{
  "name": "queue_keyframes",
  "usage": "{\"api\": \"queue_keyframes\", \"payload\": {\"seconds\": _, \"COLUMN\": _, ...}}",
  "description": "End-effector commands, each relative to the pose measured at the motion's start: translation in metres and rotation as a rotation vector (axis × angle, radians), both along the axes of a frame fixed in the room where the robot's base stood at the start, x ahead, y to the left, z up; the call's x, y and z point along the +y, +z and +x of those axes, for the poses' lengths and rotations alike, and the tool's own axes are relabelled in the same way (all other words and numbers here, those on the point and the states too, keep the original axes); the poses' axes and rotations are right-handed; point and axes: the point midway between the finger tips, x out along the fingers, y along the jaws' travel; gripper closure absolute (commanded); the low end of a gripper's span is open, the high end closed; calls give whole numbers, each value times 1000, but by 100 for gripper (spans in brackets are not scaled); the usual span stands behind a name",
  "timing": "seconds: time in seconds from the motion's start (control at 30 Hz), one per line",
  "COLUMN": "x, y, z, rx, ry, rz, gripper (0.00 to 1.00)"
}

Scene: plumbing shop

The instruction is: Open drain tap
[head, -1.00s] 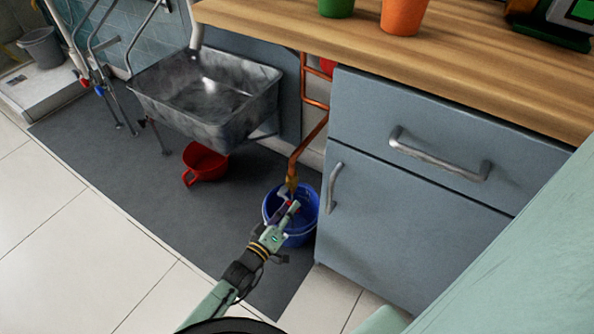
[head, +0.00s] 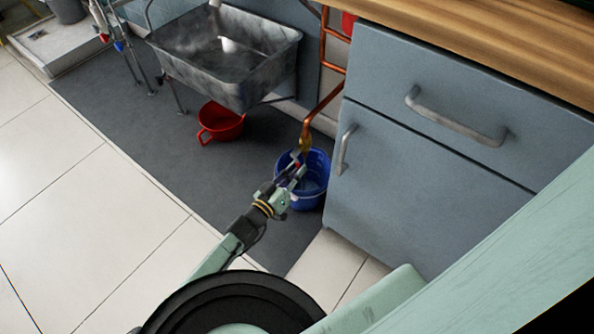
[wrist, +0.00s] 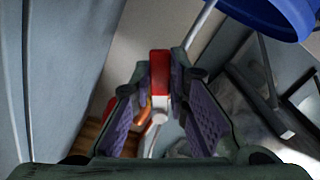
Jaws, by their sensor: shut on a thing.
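The drain tap is a brass fitting (head: 305,143) at the lower end of a copper pipe, above a blue bucket (head: 318,190). My gripper (head: 297,170) reaches down to the tap over the bucket in the head view. In the wrist view, a red handle (wrist: 160,72) stands between the fingertips of my gripper (wrist: 161,80), which is shut on it. A pale metal piece and a coppery part show beyond the fingers. My fingers hide much of the tap in the head view, so its handle angle is hard to tell. I see no water running.
A grey cabinet (head: 400,190) with a bar handle (head: 346,150) stands close right of the tap. A metal sink (head: 225,60) is at upper left, with a red pot (head: 220,123) below it.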

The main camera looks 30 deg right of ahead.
Motion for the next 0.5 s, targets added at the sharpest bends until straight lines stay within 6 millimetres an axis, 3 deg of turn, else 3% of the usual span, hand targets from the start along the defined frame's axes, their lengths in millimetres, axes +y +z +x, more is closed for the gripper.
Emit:
{"api": "queue_keyframes", "payload": {"seconds": 0.23, "x": 0, "y": 1, "z": 1, "rx": -1, "ry": 1, "rz": -2, "gripper": 100}}
{"api": "queue_keyframes", "payload": {"seconds": 0.27, "x": 0, "y": 1, "z": 1, "rx": -1, "ry": 1, "rz": -2, "gripper": 83}}
{"api": "queue_keyframes", "payload": {"seconds": 0.5, "x": 0, "y": 1, "z": 0, "rx": 1, "ry": 0, "rz": -1, "gripper": 67}}
